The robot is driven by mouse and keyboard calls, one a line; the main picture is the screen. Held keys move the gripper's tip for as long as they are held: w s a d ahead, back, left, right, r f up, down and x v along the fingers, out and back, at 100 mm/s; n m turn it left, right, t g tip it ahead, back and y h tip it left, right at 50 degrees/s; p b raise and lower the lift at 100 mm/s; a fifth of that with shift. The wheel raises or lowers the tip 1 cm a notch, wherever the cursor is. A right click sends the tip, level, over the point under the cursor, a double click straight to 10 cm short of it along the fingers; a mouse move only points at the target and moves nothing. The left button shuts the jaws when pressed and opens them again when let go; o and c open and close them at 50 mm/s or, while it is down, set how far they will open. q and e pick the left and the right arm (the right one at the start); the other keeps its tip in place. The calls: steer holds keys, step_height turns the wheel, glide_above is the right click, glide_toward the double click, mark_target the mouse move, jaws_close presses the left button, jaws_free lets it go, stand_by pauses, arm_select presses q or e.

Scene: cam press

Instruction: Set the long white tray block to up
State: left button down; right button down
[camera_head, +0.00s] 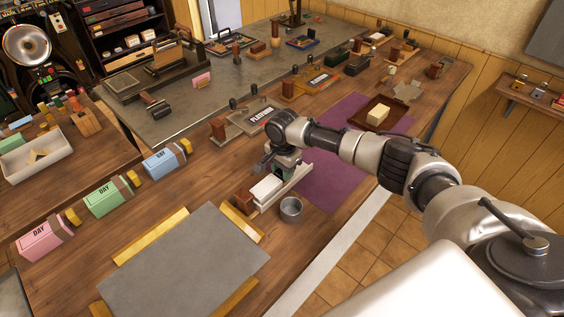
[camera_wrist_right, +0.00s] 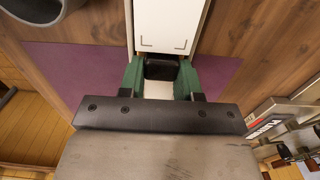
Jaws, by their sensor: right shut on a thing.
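The long white tray block (camera_head: 267,187) lies on a pale narrow base at the front of the wooden bench, beside the purple mat. In the right wrist view the white block (camera_wrist_right: 168,24) runs straight away from the gripper. My right gripper (camera_head: 283,170) is at the block's far end in the head view. Its green fingers (camera_wrist_right: 161,75) are shut on a black piece (camera_wrist_right: 160,67) at the near end of the block in the wrist view. The fingers partly hide that piece. My left gripper is in neither view.
A metal cup (camera_head: 291,209) stands close beside the block. A brown wooden piece (camera_head: 245,201) is at its near end. A grey board (camera_head: 185,268) with yellow edges lies in front. The PLATINUM press (camera_head: 250,119) stands behind. The purple mat (camera_head: 330,186) has bare room.

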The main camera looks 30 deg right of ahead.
steer(key=c, duration=0.8)
jaws_free()
steer(key=shift+o, duration=0.2)
step_height(320, 180, up, 11)
steer(key=b, duration=0.1)
steer(key=shift+b, duration=0.3)
steer(key=shift+f, duration=0.2)
